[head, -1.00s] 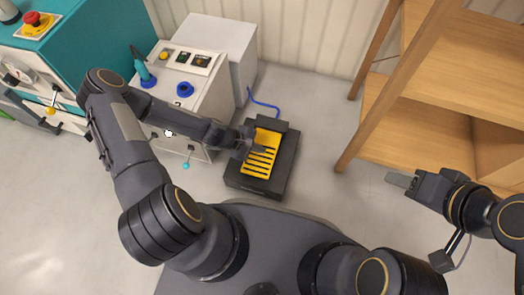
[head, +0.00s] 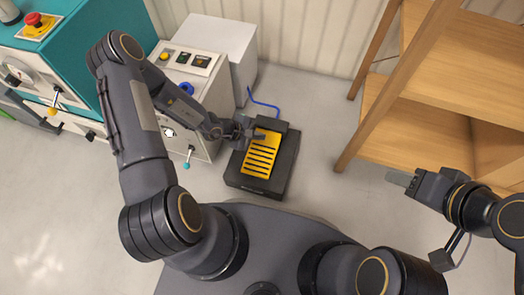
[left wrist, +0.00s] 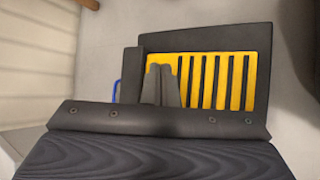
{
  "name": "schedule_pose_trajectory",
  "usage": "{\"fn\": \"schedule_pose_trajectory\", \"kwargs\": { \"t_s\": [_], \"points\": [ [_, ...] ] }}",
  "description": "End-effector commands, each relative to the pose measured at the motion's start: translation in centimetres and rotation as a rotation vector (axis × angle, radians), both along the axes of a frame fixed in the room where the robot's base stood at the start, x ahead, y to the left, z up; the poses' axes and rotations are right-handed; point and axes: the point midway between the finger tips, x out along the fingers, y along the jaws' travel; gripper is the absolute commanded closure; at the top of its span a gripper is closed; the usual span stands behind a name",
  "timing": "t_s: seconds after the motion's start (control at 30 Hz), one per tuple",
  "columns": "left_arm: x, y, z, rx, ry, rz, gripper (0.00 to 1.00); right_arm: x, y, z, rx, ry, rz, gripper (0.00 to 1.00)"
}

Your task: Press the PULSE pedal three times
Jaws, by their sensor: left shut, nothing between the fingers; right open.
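The pedal is a yellow slatted plate (head: 260,156) in a black housing (head: 238,181) on the floor, with a blue cable at its back. I cannot read a PULSE label on it. My left gripper (head: 258,136) is shut and empty, its fingertips over the back end of the yellow plate. In the left wrist view the shut fingers (left wrist: 160,84) overlap one end of the yellow plate (left wrist: 235,80); I cannot tell whether they touch it. My right gripper (head: 397,179) is open and empty, off to the right, away from the pedal.
A white and teal machine cabinet (head: 70,60) with knobs and a red button stands at the left. A control box with a blue knob (head: 186,88) stands beside the pedal. A wooden shelf (head: 440,90) is at the right. Floor between pedal and shelf is clear.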

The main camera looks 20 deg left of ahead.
Motion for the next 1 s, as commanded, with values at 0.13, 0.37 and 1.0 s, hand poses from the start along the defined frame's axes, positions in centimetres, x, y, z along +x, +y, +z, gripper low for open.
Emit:
{"fn": "schedule_pose_trajectory", "kwargs": {
  "t_s": [0.13, 0.37, 1.0],
  "points": [
    [0.0, 0.0, 0.0, 0.0, 0.0, 0.0, 1.0, 0.0, 0.0, 0.0, 0.0, 0.0, 0.0, 0.54],
    [0.0, 0.0, -0.3, -0.001, 0.001, 0.0, 1.0, 0.0, 0.0, -0.2, 0.0, 0.0, 0.0, 0.54],
    [0.0, -0.1, -7.8, 0.0, 0.0, -0.002, 1.0, 0.0, 0.0, -6.0, 0.0, 0.0, 0.0, 0.54]
  ]
}}
